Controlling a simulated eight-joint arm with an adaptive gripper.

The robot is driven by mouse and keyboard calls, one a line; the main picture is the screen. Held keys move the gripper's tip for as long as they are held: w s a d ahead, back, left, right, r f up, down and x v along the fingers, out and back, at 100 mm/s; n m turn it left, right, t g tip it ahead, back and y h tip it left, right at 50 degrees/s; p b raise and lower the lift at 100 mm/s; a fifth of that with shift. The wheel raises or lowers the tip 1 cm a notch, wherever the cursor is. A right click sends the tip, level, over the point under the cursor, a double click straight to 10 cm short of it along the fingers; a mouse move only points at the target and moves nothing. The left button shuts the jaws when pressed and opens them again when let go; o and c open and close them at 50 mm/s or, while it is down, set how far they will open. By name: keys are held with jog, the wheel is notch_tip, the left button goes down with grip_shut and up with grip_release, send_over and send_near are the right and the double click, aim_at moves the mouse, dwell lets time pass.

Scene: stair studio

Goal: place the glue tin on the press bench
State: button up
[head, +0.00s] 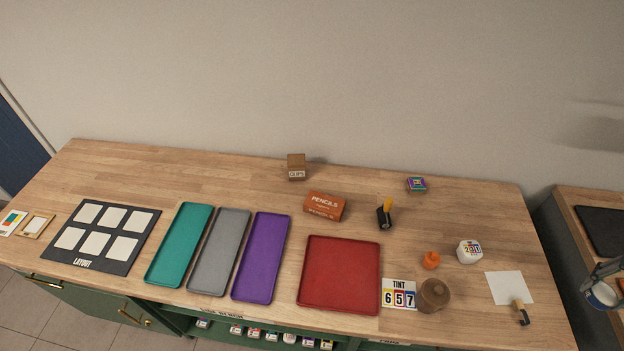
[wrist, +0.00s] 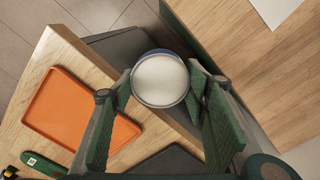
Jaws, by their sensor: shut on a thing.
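My gripper (wrist: 160,88) is shut on a round tin (wrist: 160,79) with a white top and a blue rim. In the head view the tin (head: 602,294) and my gripper (head: 606,283) show at the right edge. In the wrist view the tin hangs over the dark gap and edge between two wooden benches. The right-hand bench (head: 575,235) in the head view carries a dark mat (head: 604,228).
In the wrist view an orange tray (wrist: 75,115) and a green-handled tool (wrist: 45,163) lie on the other bench.

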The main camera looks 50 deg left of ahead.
aim_at(605, 293)
jog(key=shift+r, duration=0.15)
notch_tip(605, 293, up, 11)
jog(key=s+a+n+p, duration=0.1)
jog(key=s+a+n, duration=0.35)
jog(key=a, duration=0.95)
jog(key=s+a+n, duration=0.4)
jog(key=s+a, duration=0.1)
jog(key=a, duration=0.9)
jog(key=s+a+n+p, duration=0.1)
jog(key=s+a+n, duration=0.3)
jog(key=a, duration=1)
jog(key=s+a+n, duration=0.9)
jog(key=s+a, duration=1.2)
jog(key=s, duration=0.2)
jog(key=shift+w+d+f, duration=0.1)
jog(key=shift+w+f, duration=0.05)
jog(key=shift+f, duration=1.2)
jog(key=shift+w+d+f, duration=0.1)
jog(key=shift+f, duration=1.25)
jog(key=shift+f, duration=0.1)
jog(key=shift+f, duration=3)
